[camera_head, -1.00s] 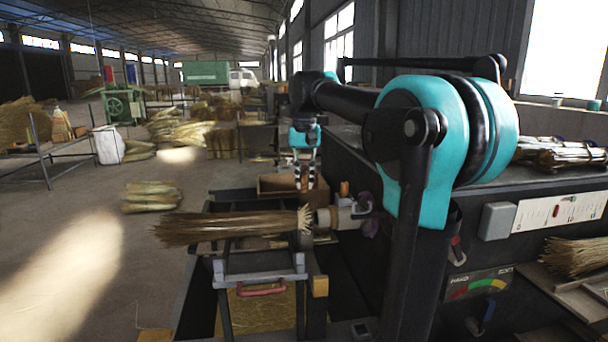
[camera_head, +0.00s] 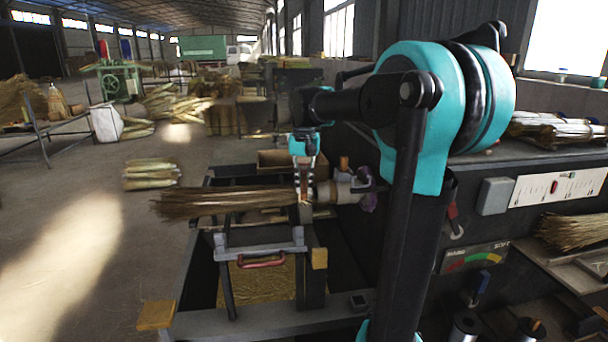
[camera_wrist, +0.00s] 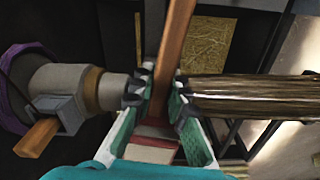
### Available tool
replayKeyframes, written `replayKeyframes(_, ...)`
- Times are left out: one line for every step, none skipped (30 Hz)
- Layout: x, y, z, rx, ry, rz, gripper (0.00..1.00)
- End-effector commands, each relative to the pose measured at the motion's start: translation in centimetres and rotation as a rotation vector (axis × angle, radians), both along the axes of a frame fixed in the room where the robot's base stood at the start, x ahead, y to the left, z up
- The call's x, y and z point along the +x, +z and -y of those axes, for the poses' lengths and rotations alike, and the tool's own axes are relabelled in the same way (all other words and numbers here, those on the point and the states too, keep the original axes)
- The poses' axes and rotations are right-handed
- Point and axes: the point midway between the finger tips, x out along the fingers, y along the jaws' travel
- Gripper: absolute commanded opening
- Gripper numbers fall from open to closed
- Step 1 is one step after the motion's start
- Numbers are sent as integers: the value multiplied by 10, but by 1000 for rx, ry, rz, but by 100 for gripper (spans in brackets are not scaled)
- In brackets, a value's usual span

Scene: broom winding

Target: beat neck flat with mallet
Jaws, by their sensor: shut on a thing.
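The broom bundle (camera_head: 225,201) lies level, its straw to the left and its neck end by the clamp (camera_head: 345,190) at the right. In the wrist view the bundle (camera_wrist: 255,95) is on the right and the clamp (camera_wrist: 75,88) on the left. My gripper (camera_head: 304,198) points down over the neck and hides part of it. In the wrist view its fingers (camera_wrist: 160,97) are shut on a brown wooden bar, seemingly the mallet handle (camera_wrist: 178,35). I cannot make out the mallet's head, or whether it touches the neck.
A metal stand (camera_head: 262,249) with a red handle is below the bundle. An open wooden box (camera_head: 280,160) sits behind the neck. The dark bench with a hard-soft gauge (camera_head: 474,263) is on the right. Open floor is on the left.

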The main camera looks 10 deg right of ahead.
Motion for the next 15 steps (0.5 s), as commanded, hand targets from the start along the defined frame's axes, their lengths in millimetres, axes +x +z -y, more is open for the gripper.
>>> replayKeyframes(0,4,0,0,0,0,0)
replayKeyframes(0,6,0,0,0,0,0)
replayKeyframes(0,11,0,0,0,0,0)
replayKeyframes(0,14,0,0,0,0,0)
replayKeyframes(0,17,0,0,0,0,0)
replayKeyframes(0,22,0,0,0,0,0)
replayKeyframes(0,25,0,0,0,0,0)
replayKeyframes(0,27,0,0,0,0,0)
replayKeyframes(0,28,0,0,0,0,0)
replayKeyframes(0,29,0,0,0,0,0)
replayKeyframes(0,29,0,0,0,0,0)
replayKeyframes(0,28,0,0,0,0,0)
replayKeyframes(0,28,0,0,0,0,0)
replayKeyframes(0,28,0,0,0,0,0)
replayKeyframes(0,28,0,0,0,0,0)
